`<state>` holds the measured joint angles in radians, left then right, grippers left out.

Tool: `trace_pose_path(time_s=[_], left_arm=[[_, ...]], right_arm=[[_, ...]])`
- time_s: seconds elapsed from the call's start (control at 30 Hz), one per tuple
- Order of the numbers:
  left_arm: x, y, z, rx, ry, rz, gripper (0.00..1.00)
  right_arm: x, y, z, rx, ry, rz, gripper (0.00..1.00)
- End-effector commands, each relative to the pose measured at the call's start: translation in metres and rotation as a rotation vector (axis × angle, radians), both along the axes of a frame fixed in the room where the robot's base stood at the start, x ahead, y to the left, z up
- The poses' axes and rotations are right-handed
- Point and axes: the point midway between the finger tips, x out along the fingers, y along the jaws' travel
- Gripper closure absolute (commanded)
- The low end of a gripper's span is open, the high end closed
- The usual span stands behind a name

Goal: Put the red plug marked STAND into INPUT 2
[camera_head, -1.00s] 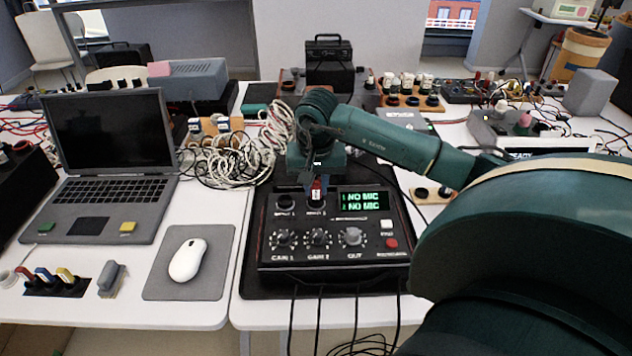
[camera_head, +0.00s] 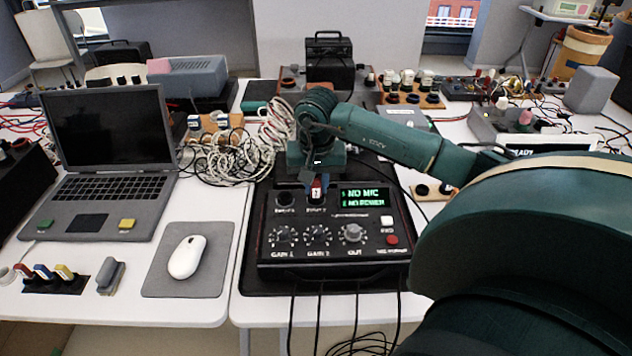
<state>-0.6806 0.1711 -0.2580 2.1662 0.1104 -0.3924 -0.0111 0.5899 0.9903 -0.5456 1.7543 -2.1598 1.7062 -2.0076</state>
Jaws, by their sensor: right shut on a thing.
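My right gripper (camera_head: 317,180) points down over the back of the black audio box (camera_head: 335,262). It is shut on a red plug (camera_head: 316,186) with a white label too small to read. The plug stands upright at the INPUT 2 socket (camera_head: 316,199), with its lower end apparently in it; the gripper partly hides its top. The INPUT 1 socket (camera_head: 285,199) to its left is empty. The green display (camera_head: 365,198) reads "1 NO MIC" and "2 NO POWER". My left gripper is not in view.
A rack of blue, red and yellow plugs (camera_head: 52,282) stands at the front left, beside a grey block (camera_head: 111,277). A laptop (camera_head: 108,160) and a mouse on a grey pad (camera_head: 215,270) are left of the box. Tangled white cables (camera_head: 235,160) lie behind.

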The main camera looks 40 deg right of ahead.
Motion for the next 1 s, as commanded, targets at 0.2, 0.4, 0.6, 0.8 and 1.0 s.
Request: trace_pose_path(time_s=[0.2,0.4,0.6,0.8,1.0], left_arm=[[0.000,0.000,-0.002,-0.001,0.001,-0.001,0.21],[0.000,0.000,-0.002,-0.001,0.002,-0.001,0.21],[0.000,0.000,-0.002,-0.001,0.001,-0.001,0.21],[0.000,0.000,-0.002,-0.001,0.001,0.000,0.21],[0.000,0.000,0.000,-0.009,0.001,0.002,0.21]], right_arm=[[0.000,0.000,-0.001,0.000,0.000,0.000,1.00],[0.000,0.000,-0.001,0.000,0.000,0.000,0.68],[0.000,0.000,-0.001,0.000,0.000,0.000,0.54],[0.000,0.000,-0.001,0.000,0.000,0.000,0.54],[-0.001,0.001,0.017,-0.002,-0.005,0.001,0.54]])
